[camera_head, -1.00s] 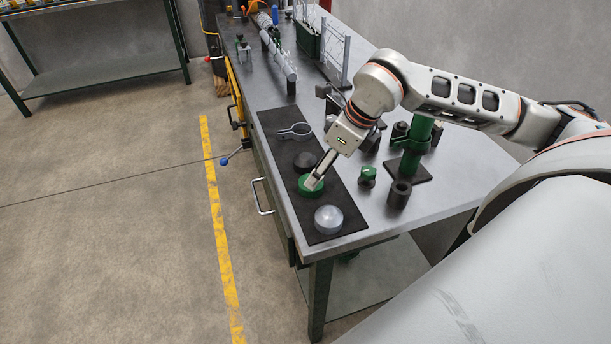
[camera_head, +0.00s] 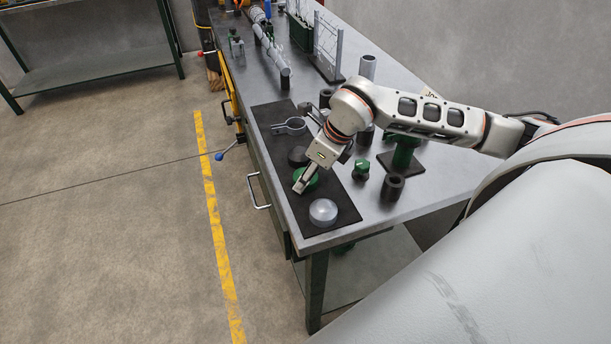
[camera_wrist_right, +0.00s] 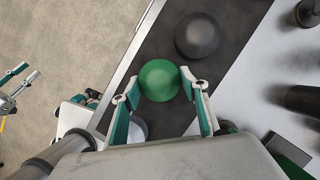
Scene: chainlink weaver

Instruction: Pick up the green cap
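The green cap (camera_head: 313,178) lies on the dark mat (camera_head: 272,115) near the bench edge, between a black dome (camera_head: 298,155) and a pale, clear-looking dome (camera_head: 323,212). My right gripper (camera_head: 303,182) is down at the cap and partly hides it. In the right wrist view, the cap (camera_wrist_right: 159,80) sits between the two fingertips of the right gripper (camera_wrist_right: 159,79), one on each side, close to its edges. The fingers look apart; firm contact cannot be made out. My left gripper (camera_wrist_right: 20,82) shows at the left edge of the right wrist view, open and empty, away from the bench.
A metal ring clamp (camera_head: 290,126) lies farther up the mat. A green knob (camera_head: 361,169), a black cylinder (camera_head: 392,187) and a green post stand (camera_head: 403,158) stand right of the mat.

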